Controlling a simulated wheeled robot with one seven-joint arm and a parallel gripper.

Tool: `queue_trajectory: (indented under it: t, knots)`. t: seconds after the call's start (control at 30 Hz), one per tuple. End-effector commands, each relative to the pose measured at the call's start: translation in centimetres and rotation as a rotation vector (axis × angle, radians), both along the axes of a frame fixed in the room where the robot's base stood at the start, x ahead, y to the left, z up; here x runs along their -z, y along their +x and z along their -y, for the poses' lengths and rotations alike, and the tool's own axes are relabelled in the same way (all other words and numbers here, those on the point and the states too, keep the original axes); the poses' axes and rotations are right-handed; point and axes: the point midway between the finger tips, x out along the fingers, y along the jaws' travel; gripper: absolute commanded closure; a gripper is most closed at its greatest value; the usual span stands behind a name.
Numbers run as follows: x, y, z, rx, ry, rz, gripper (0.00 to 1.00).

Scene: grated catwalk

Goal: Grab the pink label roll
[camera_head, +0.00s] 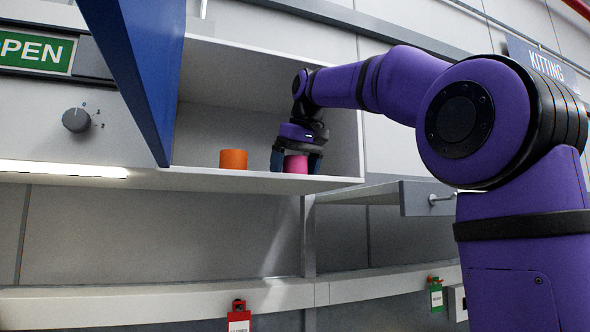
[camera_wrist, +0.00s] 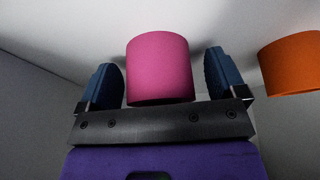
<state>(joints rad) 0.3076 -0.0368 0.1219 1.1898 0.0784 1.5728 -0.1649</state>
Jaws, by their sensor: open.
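The pink label roll (camera_head: 296,164) stands on the floor of an open wall cabinet, near its right end. It also shows in the wrist view (camera_wrist: 159,68), between the two blue fingers, with a small gap on each side. My gripper (camera_head: 296,162) reaches down into the cabinet with its fingers around the roll. In the wrist view my gripper (camera_wrist: 163,80) is open, and neither finger appears to touch the roll. The roll's far side is hidden.
An orange roll (camera_head: 233,159) stands to the left of the pink one; it also shows at the right edge of the wrist view (camera_wrist: 292,64). The blue cabinet door (camera_head: 150,70) hangs open at the left. An open drawer (camera_head: 428,198) juts out below right.

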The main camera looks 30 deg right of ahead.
Motion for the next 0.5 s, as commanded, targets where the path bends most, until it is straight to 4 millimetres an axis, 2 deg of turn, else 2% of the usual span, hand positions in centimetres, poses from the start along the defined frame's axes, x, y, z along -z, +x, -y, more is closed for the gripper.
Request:
queue_trajectory:
  t: [0.1, 0.33, 0.5]
  knots:
    - [0.02, 0.01, 0.01, 0.0, 0.0, -0.001, 0.12]
    - [0.01, -0.01, 0.02, 0.0, 0.0, -0.001, 0.64]
    - [-0.01, -0.01, 0.02, 0.0, 0.0, 0.0, 0.64]
